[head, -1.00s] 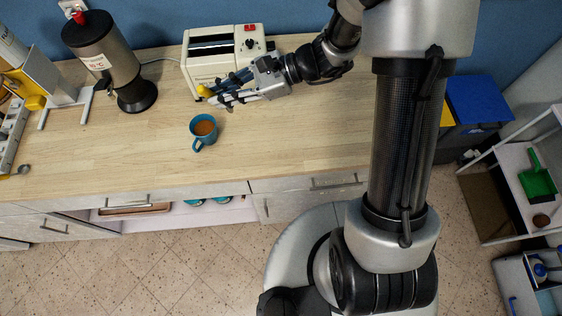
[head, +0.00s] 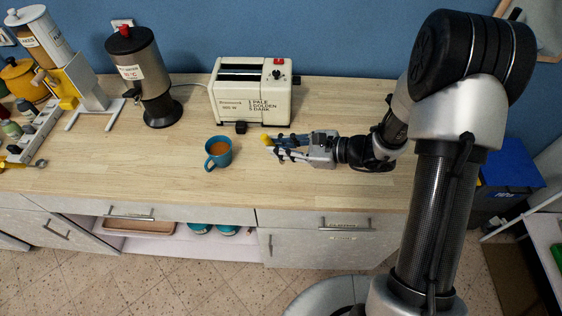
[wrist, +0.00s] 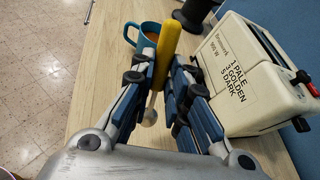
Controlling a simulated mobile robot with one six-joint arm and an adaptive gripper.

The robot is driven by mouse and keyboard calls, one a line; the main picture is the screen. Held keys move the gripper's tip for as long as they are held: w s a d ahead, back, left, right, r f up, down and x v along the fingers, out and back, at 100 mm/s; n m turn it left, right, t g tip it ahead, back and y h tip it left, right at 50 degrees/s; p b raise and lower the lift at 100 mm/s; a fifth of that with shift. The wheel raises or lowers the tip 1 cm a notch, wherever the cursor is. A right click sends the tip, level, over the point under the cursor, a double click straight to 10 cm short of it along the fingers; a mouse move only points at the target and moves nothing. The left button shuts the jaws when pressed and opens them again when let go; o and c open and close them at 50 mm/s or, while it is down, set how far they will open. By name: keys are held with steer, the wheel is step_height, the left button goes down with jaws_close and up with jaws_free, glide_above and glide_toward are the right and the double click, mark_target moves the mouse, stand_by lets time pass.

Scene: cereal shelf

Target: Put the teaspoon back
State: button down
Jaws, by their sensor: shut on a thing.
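My gripper (head: 274,147) is shut on the teaspoon, just above the worktop in front of the toaster. The teaspoon's yellow handle (wrist: 167,48) sticks out past the fingertips in the wrist view, and its small round metal end (wrist: 151,116) shows between the fingers. In the head view only a bit of the yellow handle (head: 266,139) shows at the fingertips. A blue mug (head: 218,152) with an orange-brown drink stands upright to the left of my gripper, apart from it.
The cream toaster (head: 252,92) stands behind my gripper, with a metal urn (head: 144,75) to its left. A cereal dispenser (head: 86,85) and a grey rack (head: 35,133) are at far left. A small spoon-like thing (head: 41,163) lies near the rack. Drawers (head: 160,211) run below the worktop (head: 150,183).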

steer(key=shift+f+b, duration=0.6)
steer(key=shift+f, duration=1.95)
steer(key=shift+s, duration=0.1)
steer(key=shift+f, duration=0.2)
steer(key=c, duration=1.6)
jaws_free()
steer(key=shift+o, duration=0.2)
steer(key=shift+r, duration=0.15)
